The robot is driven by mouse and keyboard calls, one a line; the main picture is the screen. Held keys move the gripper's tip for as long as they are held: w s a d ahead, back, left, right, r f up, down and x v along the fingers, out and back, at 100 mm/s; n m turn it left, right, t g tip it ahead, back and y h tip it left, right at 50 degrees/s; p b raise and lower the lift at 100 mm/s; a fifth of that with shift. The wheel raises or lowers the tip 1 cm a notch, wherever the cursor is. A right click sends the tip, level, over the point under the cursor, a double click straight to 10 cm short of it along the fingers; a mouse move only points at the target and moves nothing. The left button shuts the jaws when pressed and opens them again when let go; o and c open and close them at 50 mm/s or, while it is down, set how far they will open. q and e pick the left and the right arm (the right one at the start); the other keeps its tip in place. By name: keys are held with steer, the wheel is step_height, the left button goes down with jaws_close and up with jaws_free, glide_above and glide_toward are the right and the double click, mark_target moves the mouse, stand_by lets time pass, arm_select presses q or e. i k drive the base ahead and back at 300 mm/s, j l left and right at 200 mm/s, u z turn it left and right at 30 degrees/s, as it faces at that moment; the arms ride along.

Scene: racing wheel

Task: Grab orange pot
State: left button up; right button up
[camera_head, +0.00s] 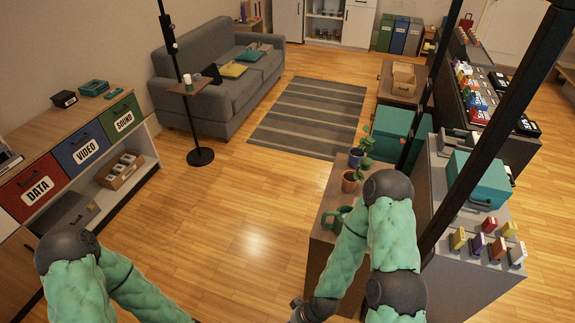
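The orange pot (350,183), a small terracotta-colored pot with a green plant, stands on a brown cabinet (325,205) right of center. My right arm passes in front of the cabinet and close to the pot in the picture. My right gripper (297,308) is only partly in view at the bottom edge, low and nearer than the pot and apart from it. Its fingers do not show clearly. My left arm leaves the picture at the bottom left, and its gripper is out of view.
A blue pot (356,157) with a plant stands just behind the orange pot. A green mug-like vessel (336,217) is in front of it, partly behind my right arm. A grey counter (470,255) and dark posts (481,145) are to the right. The wooden floor (240,230) is clear.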

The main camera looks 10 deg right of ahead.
mark_target(350, 178)
steer(key=i+j+u, duration=0.2)
steer(key=i+u, duration=0.65)
steer(key=i+z, duration=0.4)
steer(key=i, duration=0.2)
steer(key=i+j+z, duration=0.2)
steer(key=i+z, duration=0.2)
steer(key=i, duration=0.15)
